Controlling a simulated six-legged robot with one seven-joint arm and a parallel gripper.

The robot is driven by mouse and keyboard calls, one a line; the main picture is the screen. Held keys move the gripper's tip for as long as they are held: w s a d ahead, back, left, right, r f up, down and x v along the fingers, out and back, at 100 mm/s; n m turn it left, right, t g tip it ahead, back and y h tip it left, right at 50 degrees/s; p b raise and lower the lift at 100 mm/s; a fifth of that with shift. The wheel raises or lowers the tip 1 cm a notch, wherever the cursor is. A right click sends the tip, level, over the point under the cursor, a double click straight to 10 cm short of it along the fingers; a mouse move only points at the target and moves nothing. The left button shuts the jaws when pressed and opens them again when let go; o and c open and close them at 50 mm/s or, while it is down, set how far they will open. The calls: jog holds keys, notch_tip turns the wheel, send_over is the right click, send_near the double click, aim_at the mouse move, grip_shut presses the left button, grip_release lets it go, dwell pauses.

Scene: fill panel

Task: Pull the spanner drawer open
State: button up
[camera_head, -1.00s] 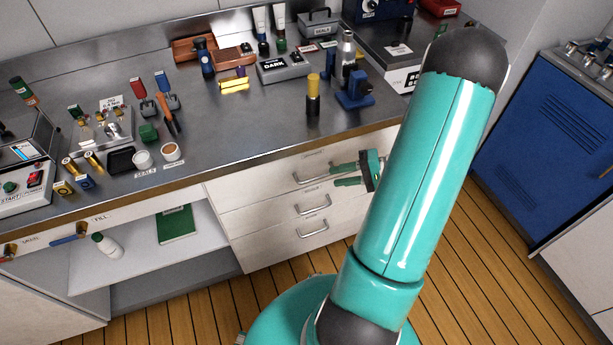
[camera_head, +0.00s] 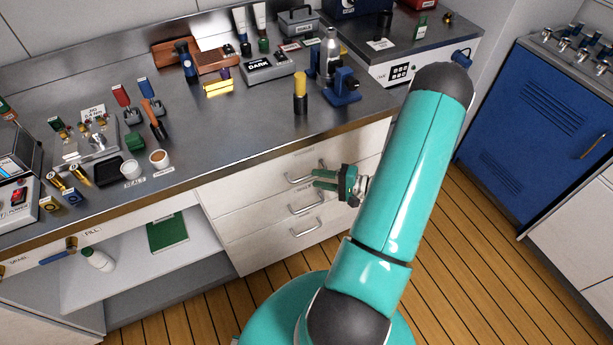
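Three pale drawers are stacked under the bench, each with a bar handle: top (camera_head: 300,179), middle (camera_head: 305,208) and bottom (camera_head: 305,231). All three fronts look shut. Small labels on the fronts are too small to read, so I cannot tell which is the spanner drawer. My green gripper (camera_head: 315,179) is in front of the drawers, its fingers pointing left with a gap between them. The fingers overlap the right end of the top handle in the picture and lie above the middle handle. I cannot tell whether they touch the top handle.
The steel bench top (camera_head: 225,140) above the drawers holds tools, a yellow-topped bottle (camera_head: 300,95) and a blue vice (camera_head: 342,88). An open shelf with a green book (camera_head: 167,233) is left of the drawers. A blue cabinet (camera_head: 535,125) stands right. Wooden floor lies in front.

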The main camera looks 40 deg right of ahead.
aim_at(307, 177)
jog(key=shift+x, duration=2.35)
grip_shut()
